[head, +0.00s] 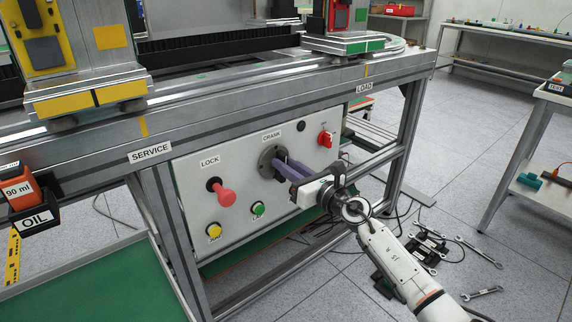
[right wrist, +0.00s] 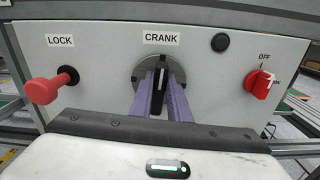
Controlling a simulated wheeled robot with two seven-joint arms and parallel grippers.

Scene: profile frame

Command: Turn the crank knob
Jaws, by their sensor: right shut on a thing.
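The crank knob is a dark bar (right wrist: 158,92) on a round grey disc (head: 267,162) under the CRANK label on the white panel. My right gripper (head: 279,164) reaches it from the front right. Its two purple fingers are shut on the knob, one on each side, in the right wrist view (right wrist: 160,82). The knob looks upright there. In the head view the fingers hide most of the knob. My left gripper is in neither view.
Left of the crank is a red LOCK handle (head: 224,193); right is a red rotary switch (head: 325,139). Yellow (head: 214,230) and green (head: 258,209) buttons sit below. An OIL bin (head: 38,215) hangs at far left. Cables and wrenches (head: 483,293) lie on the floor.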

